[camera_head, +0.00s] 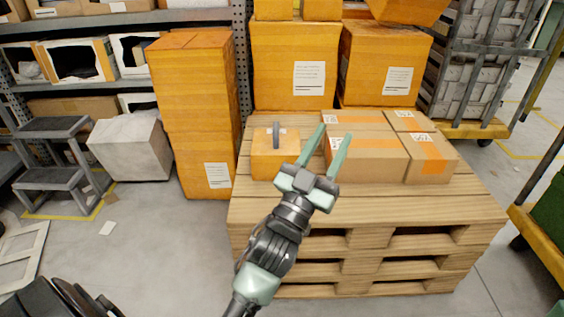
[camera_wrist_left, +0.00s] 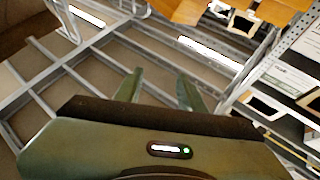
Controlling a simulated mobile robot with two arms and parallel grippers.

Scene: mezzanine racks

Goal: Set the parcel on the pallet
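The wooden pallet stack (camera_head: 470,207) stands in the middle of the head view. On its top, at the left, sits a small orange box (camera_head: 268,167) with a grey handle-like piece upright on it. To the right sit tan cardboard boxes with orange tape (camera_head: 364,160) and (camera_head: 431,167). I cannot tell which of these is the parcel. My left gripper (camera_head: 336,132) is open and empty, in front of the boxes in the picture, its fingers pointing away and upward. In the left wrist view its open fingers (camera_wrist_left: 158,86) have nothing between them. My right gripper is not in view.
Tall orange cartons (camera_head: 194,115) stand left of the pallet, and more (camera_head: 294,62) stand behind it. A grey step stool (camera_head: 50,160) and a pale crate (camera_head: 132,145) are at the left. A wheeled cage (camera_head: 480,70) is at the back right.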

